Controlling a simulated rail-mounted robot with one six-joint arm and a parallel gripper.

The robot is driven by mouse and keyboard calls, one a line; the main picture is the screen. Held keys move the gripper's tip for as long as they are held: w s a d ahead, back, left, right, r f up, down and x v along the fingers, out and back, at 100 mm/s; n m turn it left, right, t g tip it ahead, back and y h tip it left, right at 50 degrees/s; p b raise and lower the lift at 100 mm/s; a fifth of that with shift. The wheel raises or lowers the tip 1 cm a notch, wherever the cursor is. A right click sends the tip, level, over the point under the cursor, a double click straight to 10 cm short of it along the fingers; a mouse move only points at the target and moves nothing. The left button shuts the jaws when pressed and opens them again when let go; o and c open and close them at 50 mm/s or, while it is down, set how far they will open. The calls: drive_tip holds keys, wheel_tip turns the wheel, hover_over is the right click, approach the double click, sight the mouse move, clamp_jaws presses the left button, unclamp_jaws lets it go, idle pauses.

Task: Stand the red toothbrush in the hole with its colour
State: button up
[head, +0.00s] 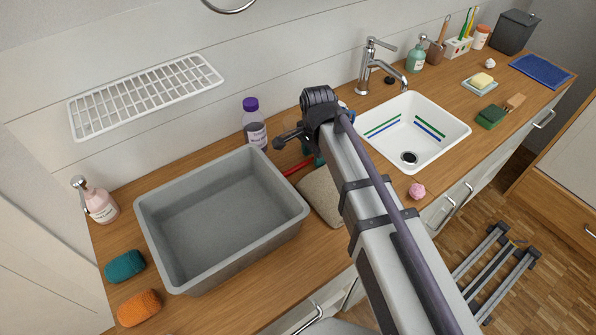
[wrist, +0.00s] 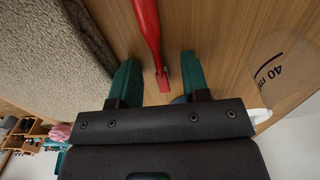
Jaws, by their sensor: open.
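The red toothbrush (head: 299,168) lies on the wooden counter between the grey basin and a grey-brown cloth, partly hidden by my arm in the head view. In the wrist view its red handle (wrist: 148,30) runs down from the top edge, and its lower end lies between my fingers. My gripper (wrist: 161,75) is open, with one teal finger on each side of the handle and gaps to both. In the head view it is mostly hidden behind my arm. A white holder (head: 456,48) with several toothbrushes stands at the far back right; its hole colours are too small to tell.
The grey basin (head: 149,215) is left of the toothbrush, and the grey-brown cloth (head: 318,190) is right of it. A purple-capped bottle (head: 255,128) stands behind. The white sink (head: 450,127), tap (head: 370,65) and green soap bottle (head: 416,57) lie towards the holder.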

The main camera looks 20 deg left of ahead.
clamp_jaws()
drive_tip(key=shift+r, duration=0.1)
idle(0.3)
wheel_tip(320, 180, up, 19)
drive_tip(key=p, duration=1.9)
wheel_tip(320, 180, down, 19)
drive_tip(key=b, duration=1.9)
drive_tip(key=shift+f, duration=0.2)
drive_tip(key=shift+r, duration=0.3)
